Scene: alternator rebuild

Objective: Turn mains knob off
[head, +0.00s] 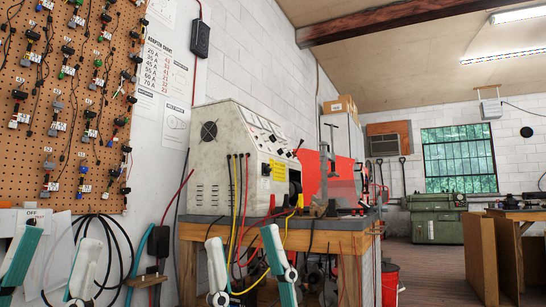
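A plate marked OFF (32,220) shows at the far left edge on a pale box, behind my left gripper. I cannot make out a mains knob there. A cream test machine (215,165) with gauges, small controls and a yellow label stands on the bench; which control is a mains knob is too small to tell. My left gripper (54,258) is at the lower left, its white and teal fingers pointing up and apart, with nothing between them. My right gripper (247,262) is in front of the bench, fingers up and apart, with only hanging cables visible behind the gap.
The workbench (275,237) carries the machine and a red guard (308,172). Yellow, red and black cables hang over its front. A pegboard (75,90) with plugs and a black cable coil (103,220) are on the left wall. Floor at right is partly clear.

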